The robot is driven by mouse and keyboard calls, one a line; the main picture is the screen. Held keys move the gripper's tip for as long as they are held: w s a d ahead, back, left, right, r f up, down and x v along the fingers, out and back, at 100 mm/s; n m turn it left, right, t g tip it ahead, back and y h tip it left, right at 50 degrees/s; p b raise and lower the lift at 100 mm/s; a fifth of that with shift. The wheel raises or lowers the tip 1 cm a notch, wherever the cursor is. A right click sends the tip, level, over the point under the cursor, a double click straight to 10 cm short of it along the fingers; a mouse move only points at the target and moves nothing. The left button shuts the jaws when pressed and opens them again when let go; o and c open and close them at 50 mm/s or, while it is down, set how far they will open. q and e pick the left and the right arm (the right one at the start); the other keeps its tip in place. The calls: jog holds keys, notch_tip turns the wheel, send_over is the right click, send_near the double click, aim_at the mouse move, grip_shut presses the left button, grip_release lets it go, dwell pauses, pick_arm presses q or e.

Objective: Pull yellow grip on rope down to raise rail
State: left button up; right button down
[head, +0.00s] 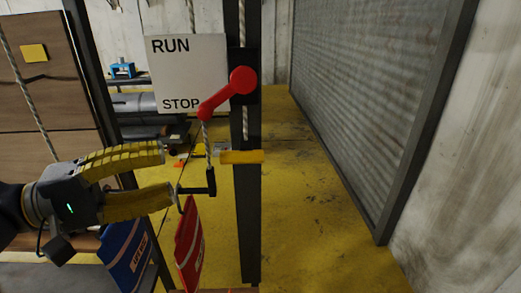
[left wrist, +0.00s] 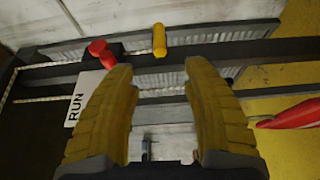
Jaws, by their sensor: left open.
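The yellow grip (head: 241,157) is a short cylinder lying crosswise on the dark upright post, by the hanging rope (head: 245,122). My left gripper (head: 168,174), with yellow ribbed fingers, is open and empty. In the head view its fingertips point right, to the left of the grip and apart from it. In the left wrist view the yellow grip (left wrist: 159,40) shows beyond the gap between the two fingertips (left wrist: 160,68). I cannot pick out the rail with certainty. My right gripper is not in view.
A red lever (head: 228,92) sits on the post above the grip, beside a RUN/STOP sign (head: 188,75). A black hook (head: 200,190) and red (head: 188,245) and blue (head: 128,258) pennant-like items hang below. A grey shutter (head: 375,90) stands right; yellow floor (head: 320,235) is clear.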

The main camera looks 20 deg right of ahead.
aim_at(258, 152)
pick_arm(q)
jog(key=d, duration=0.5)
jog(key=w+d, duration=0.1)
jog(key=d, duration=1.1)
jog(key=shift+w+d, duration=0.1)
jog(key=shift+w, duration=0.2)
grip_shut()
jog(key=shift+f, duration=0.15)
dwell(0.4)
